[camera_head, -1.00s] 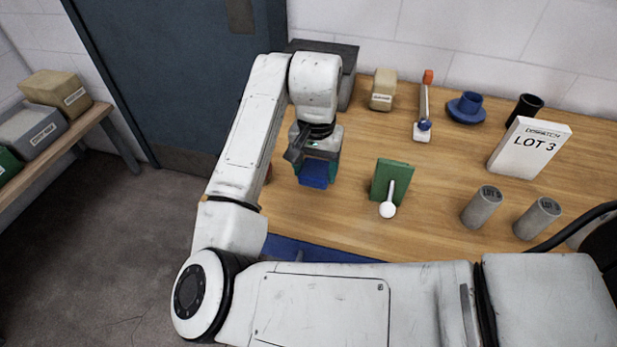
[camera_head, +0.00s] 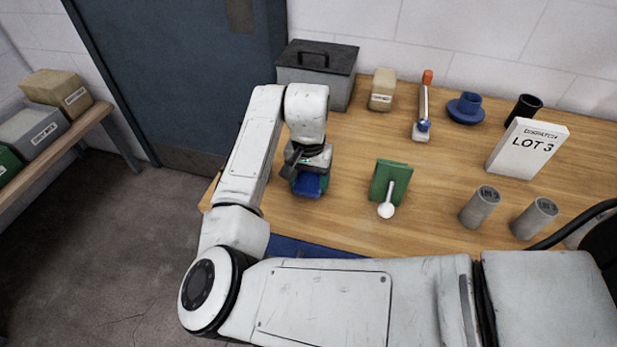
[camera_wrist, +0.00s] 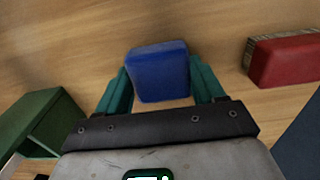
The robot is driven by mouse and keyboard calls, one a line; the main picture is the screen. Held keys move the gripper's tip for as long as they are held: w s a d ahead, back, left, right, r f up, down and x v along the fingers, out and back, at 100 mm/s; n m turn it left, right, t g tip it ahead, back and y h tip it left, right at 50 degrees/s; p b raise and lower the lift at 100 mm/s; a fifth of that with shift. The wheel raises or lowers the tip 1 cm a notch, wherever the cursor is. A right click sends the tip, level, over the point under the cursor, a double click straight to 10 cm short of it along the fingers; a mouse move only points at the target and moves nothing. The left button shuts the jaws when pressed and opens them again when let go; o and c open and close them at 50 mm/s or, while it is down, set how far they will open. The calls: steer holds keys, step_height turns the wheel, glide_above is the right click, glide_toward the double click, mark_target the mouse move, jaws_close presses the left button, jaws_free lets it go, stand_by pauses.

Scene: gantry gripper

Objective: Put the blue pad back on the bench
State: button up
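The blue pad (camera_head: 308,185) is a small block between the fingers of my gripper (camera_head: 306,172), over the left front part of the wooden bench (camera_head: 340,222). In the wrist view the blue pad (camera_wrist: 159,72) sits between the two teal fingers of my gripper (camera_wrist: 160,88), which are closed on its sides. Bench wood shows beyond and around it. I cannot tell whether its underside touches the bench.
A green block (camera_head: 391,180) with a white round-ended piece stands right of my gripper. The wrist view shows a red block (camera_wrist: 287,60) at the right. A grey box (camera_head: 316,72), LOT 3 sign (camera_head: 526,147) and grey cylinders (camera_head: 480,207) stand on the bench.

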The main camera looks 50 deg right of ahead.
mark_target(308, 181)
steer(key=o, duration=0.5)
steer(key=shift+c, duration=0.2)
step_height(308, 181, up, 12)
steer(key=shift+r+b, duration=0.2)
steer(key=shift+b, duration=0.25)
